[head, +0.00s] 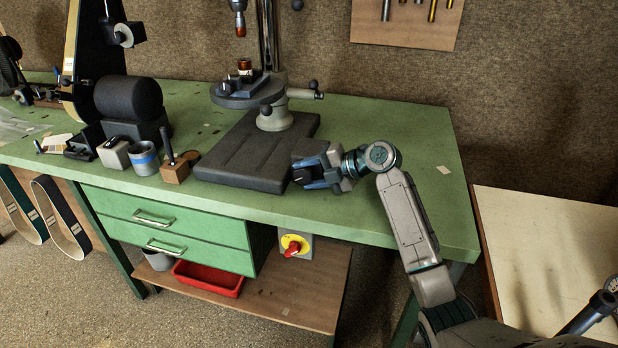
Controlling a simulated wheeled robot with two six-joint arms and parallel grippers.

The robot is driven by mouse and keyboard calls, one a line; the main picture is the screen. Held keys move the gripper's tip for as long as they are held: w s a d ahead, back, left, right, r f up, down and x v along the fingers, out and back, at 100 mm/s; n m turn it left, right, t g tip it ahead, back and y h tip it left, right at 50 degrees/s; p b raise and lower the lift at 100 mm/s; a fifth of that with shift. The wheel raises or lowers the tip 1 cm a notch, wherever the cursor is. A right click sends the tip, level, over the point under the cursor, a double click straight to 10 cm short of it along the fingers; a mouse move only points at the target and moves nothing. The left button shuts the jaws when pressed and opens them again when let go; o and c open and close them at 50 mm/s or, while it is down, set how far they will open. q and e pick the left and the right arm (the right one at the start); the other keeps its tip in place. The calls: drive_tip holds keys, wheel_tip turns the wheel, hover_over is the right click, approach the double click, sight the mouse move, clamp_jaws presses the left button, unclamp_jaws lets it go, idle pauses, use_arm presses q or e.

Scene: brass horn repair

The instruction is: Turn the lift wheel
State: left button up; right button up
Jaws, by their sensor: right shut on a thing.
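A drill press stands on the green bench (395,150), with a dark flat base (255,160), a bright column (267,40) and a round table (235,98). A grey collar (274,118) with a dark knob and a side lever (305,94) sits low on the column. I cannot tell for certain which part is the lift wheel. My right gripper (308,172) is by the base's right front corner, right of and nearer than the collar. It is shut on a small dark thing, mostly hidden by the fingers. My left gripper is out of view.
Left of the base stand a wooden block with an upright handle (175,170), a blue-banded cup (144,158) and a large black roller (128,97). A red switch (292,248) is under the bench edge. The bench's right part is mostly clear.

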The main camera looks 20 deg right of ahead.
drive_tip(key=shift+f, duration=0.15)
drive_tip(key=o, duration=1)
